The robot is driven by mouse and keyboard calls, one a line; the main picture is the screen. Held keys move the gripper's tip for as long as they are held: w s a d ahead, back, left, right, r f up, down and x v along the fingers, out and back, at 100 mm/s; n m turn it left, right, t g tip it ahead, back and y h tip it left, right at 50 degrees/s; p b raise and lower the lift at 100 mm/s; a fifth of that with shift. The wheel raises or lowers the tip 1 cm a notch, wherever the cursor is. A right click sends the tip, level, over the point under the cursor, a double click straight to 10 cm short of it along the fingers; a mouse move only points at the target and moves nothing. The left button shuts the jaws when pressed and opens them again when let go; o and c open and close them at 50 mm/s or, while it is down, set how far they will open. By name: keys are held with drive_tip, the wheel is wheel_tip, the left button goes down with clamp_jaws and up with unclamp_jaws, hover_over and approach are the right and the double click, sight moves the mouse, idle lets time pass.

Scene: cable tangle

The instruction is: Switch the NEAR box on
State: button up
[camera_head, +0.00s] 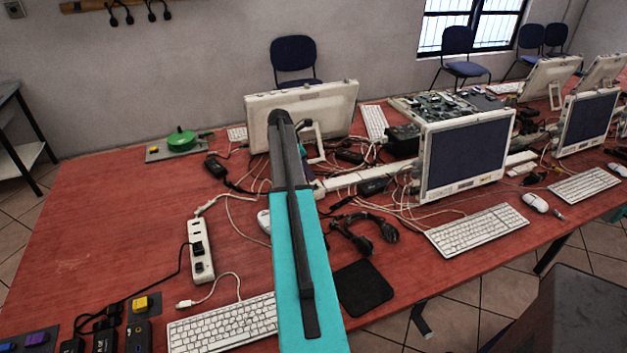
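My teal and dark grey arm reaches across the middle of the view. My gripper cannot be made out. At the lower left, a yellow switch or block (140,304) sits on a grey plate, with a black box (138,338) just in front of it. Another black box (104,341) with small pale marks stands to its left. A purple block (37,338) lies at the far left corner, cut by the frame edge. I cannot read any label, so I cannot tell which is the NEAR box or whether it is on.
A white power strip (200,262) holds black plugs, with a cable running toward the black boxes. A green round part (181,139) sits on a grey plate at the back left. Keyboard (222,325), headphones (362,232), monitor (465,152) and tangled cables crowd the table. The red tabletop (95,225) is clear at left.

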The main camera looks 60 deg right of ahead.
sight(316, 185)
drive_tip(key=shift+p+x, duration=0.65)
drive_tip(key=shift+x, duration=2.4)
